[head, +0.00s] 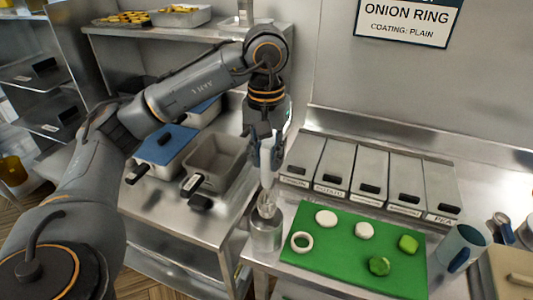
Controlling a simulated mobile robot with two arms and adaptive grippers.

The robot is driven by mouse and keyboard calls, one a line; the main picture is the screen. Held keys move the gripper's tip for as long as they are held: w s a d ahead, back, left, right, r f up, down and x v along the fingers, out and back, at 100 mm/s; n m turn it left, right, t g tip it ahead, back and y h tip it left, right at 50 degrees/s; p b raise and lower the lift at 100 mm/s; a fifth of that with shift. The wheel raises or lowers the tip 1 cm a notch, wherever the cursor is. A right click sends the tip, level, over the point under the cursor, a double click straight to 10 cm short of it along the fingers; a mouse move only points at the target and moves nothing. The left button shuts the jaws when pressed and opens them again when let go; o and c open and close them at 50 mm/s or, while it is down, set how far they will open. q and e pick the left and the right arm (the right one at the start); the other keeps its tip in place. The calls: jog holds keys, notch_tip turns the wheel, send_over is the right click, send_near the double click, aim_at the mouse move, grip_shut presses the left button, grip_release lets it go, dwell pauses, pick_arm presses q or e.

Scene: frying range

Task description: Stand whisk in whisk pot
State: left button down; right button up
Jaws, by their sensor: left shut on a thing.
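The whisk (267,178) has a white handle and hangs roughly upright below my left gripper (266,150). My left gripper is shut on the handle. The wire head of the whisk is at the mouth of the whisk pot (266,238), a metal cylinder at the left front corner of the counter. The lower wires seem to be within the rim; how deep they sit is hidden by the pot wall. My right gripper is not in view.
A green board (345,275) with onion pieces and green vegetables lies right of the pot. Labelled lidded bins (367,175) stand behind it. A grey fryer basket (215,160) is at left. A blue-grey mug (460,247) stands at right.

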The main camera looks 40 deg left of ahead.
aim_at(266, 185)
pick_arm(q)
jog(key=shift+s+f+b, duration=0.1)
jog(key=shift+f+b, duration=0.3)
jog(key=shift+f, duration=0.35)
jog(key=shift+f+b, duration=0.4)
notch_tip(266, 185, down, 4)
jog(key=b, duration=0.3)
jog(key=shift+r, duration=0.25)
notch_tip(266, 185, down, 2)
jog(key=shift+f+b, duration=0.15)
jog(key=shift+b, duration=1.05)
jog(key=shift+f+b, duration=0.5)
jog(key=shift+f, duration=0.05)
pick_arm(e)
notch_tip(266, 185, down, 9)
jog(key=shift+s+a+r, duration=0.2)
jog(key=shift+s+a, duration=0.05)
pick_arm(q)
jog(key=c, duration=1)
grip_release()
jog(key=shift+c, duration=0.2)
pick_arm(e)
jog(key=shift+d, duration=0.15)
